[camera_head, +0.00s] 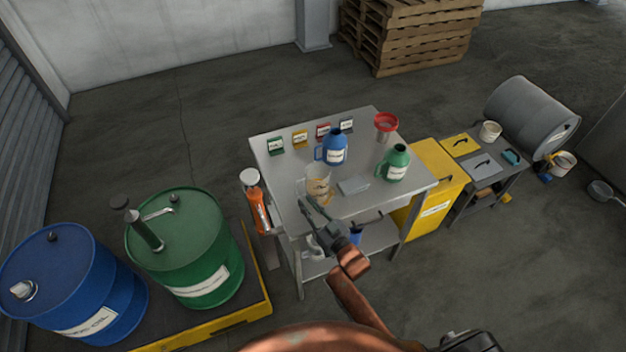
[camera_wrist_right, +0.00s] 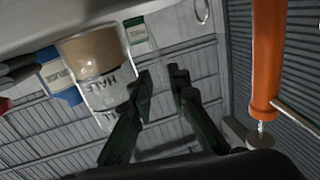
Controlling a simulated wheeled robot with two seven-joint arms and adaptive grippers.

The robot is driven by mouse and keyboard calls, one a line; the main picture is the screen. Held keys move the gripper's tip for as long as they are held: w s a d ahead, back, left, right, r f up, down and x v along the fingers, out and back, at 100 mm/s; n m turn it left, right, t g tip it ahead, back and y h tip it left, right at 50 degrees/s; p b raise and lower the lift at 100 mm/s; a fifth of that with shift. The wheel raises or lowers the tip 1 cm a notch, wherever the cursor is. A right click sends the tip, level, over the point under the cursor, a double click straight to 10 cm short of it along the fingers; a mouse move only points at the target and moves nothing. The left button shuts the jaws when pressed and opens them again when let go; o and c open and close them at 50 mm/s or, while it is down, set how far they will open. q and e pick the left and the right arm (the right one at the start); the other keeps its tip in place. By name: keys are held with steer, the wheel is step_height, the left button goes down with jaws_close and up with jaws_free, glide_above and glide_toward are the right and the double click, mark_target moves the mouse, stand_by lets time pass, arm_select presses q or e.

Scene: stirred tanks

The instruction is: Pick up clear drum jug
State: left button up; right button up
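The clear jug (camera_head: 318,186) with tan contents and a white label stands near the front left edge of the grey workbench. It also shows tilted in the right wrist view (camera_wrist_right: 92,55), at the upper left. My right gripper (camera_head: 314,206) is at the bench's front edge, just in front of the jug. In the wrist view its two dark green fingers (camera_wrist_right: 162,78) are apart, with the left finger overlapping the jug's label. I cannot tell whether it touches the jug. Nothing shows clearly held between the fingers. My left gripper is not in view.
A blue jug (camera_head: 335,149) stands behind the clear jug, and a green jug (camera_head: 396,163) and red funnel (camera_head: 386,124) to the right. A grey pad (camera_head: 353,186) lies close by. An orange cylinder tool (camera_head: 257,205) is at the bench's left side. Drums (camera_head: 190,245) stand left.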

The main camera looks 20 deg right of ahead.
mark_target(297, 192)
steer(key=x, duration=0.3)
steer(key=b+x, duration=0.1)
steer(key=shift+w+f, duration=0.3)
steer(key=shift+w, duration=0.1)
steer(key=shift+x, duration=1.1)
steer(key=shift+w+f, duration=0.1)
steer(key=shift+w, duration=0.15)
steer(key=c, duration=0.3)
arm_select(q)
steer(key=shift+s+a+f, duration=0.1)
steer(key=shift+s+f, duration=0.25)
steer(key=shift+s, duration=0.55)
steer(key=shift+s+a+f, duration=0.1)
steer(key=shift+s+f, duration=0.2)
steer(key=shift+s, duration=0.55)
arm_select(e)
jaws_close()
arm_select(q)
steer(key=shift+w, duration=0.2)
